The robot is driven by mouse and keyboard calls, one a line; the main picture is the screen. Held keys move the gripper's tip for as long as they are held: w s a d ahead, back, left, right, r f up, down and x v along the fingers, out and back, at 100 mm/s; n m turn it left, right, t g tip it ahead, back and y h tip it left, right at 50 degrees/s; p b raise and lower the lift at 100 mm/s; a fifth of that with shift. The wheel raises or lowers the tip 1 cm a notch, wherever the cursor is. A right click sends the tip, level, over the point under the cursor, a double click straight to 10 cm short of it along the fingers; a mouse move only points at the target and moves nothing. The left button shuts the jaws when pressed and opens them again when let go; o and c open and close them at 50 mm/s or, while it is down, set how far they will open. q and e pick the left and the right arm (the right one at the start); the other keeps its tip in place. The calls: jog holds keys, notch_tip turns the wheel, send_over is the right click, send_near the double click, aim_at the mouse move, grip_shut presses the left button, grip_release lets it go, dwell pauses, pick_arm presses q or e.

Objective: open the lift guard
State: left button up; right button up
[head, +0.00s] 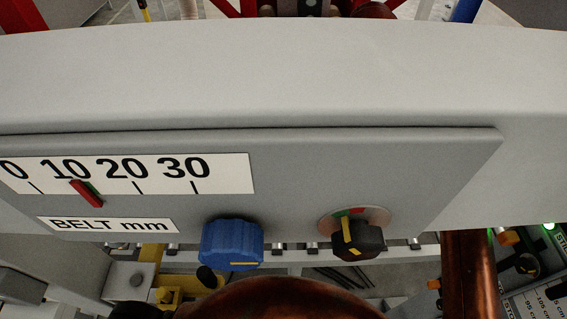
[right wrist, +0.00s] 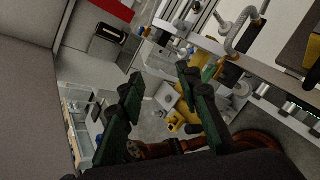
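I cannot pick out the lift guard for certain in either view. In the right wrist view my right gripper (right wrist: 163,92) shows two dark green and black fingers, spread apart with nothing between them. Beyond the fingers is a yellow part (right wrist: 178,121) beside grey blocks, apart from the fingertips as far as I can tell. The head view shows yellow parts (head: 166,293) low at the left, below the panel and partly hidden. My left gripper is not in view.
A large grey panel (head: 340,170) fills the head view, with a BELT mm scale (head: 215,173), a red pointer, a blue knob (head: 232,243) and a black selector (head: 358,238). A roller conveyor (right wrist: 290,108) and bent grey pipe (right wrist: 240,28) show in the wrist view.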

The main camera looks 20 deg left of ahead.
jog(key=w+d+f+m+t+h+b, duration=0.1)
jog(key=w+d+f+t+h+b, duration=0.2)
jog(key=w+f, duration=0.4)
jog(key=w+d+f+t+h+b, duration=0.1)
jog(key=w+d+f+h+b, duration=0.2)
jog(key=w+d+f+h, duration=0.45)
pick_arm(q)
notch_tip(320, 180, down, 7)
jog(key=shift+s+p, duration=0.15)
jog(key=shift+p, duration=0.2)
pick_arm(e)
jog(key=shift+a+f+y, duration=0.45)
jog(key=shift+a+f, duration=0.3)
jog(key=shift+f, duration=0.7)
jog(key=shift+a+f+y, duration=0.45)
jog(key=shift+a+f, duration=0.25)
jog(key=shift+f, duration=0.8)
jog(key=shift+a+f+y, duration=0.45)
jog(key=shift+a+f, duration=0.3)
jog(key=shift+f, duration=0.7)
jog(key=shift+c, duration=0.7)
grip_shut()
